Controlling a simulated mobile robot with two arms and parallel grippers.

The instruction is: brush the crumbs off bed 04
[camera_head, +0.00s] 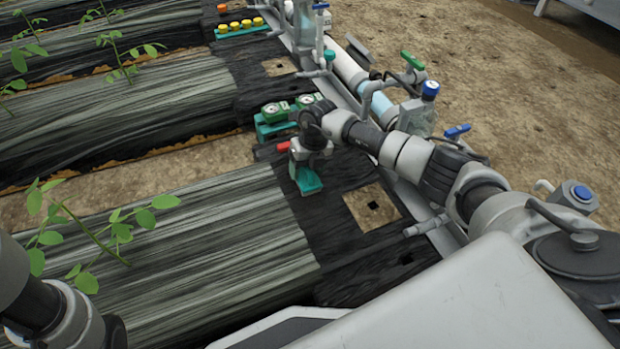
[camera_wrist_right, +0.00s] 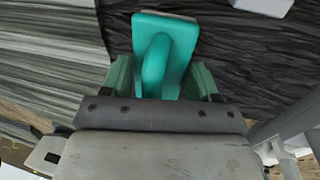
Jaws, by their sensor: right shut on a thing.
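My right gripper (camera_head: 307,160) is shut on a teal tool with a raised handle, which I take to be the brush (camera_head: 308,181). In the right wrist view the brush (camera_wrist_right: 176,24) sits between the green fingers, its flat body beyond the handle. It is over the black sheet near the end of the nearest covered bed (camera_head: 215,245); I cannot tell whether it touches. I can make out no crumbs and no number 04. My left arm enters at the lower left; its gripper is outside the picture.
Green-and-white gauges (camera_head: 275,111) on a teal base stand just behind my right gripper. A pipe with valves (camera_head: 385,105) runs along the bed ends. A leafy seedling (camera_head: 100,235) grows in the nearest bed. A teal strip with yellow knobs (camera_head: 240,27) lies farther back.

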